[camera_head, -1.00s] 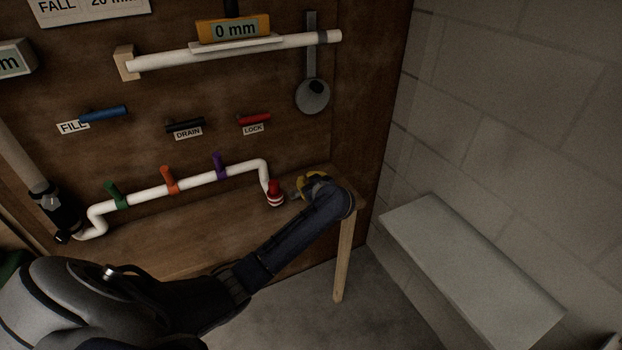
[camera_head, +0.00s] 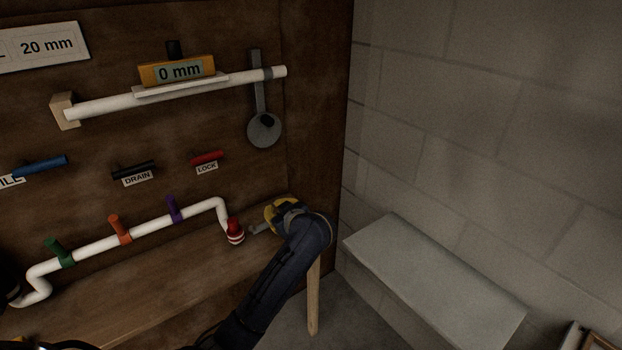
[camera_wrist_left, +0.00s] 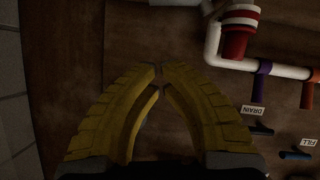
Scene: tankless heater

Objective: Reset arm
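My left gripper (camera_head: 276,213), with yellow fingers, is in front of the wooden panel, right of the red-capped pipe end (camera_head: 235,231) and apart from it in the head view. In the left wrist view the curved yellow fingers (camera_wrist_left: 160,76) meet at their tips with nothing between them. The red cap with white bands (camera_wrist_left: 239,35) shows there beyond the fingers, to the upper right. My right gripper is in neither view.
The white pipe (camera_head: 90,247) carries green, orange and purple handles. Above are blue, black and red levers, a white tube (camera_head: 120,101) with a "0 mm" gauge (camera_head: 177,70), and a grey round-ended bar (camera_head: 264,131). A pale bench (camera_head: 440,280) stands right against the block wall.

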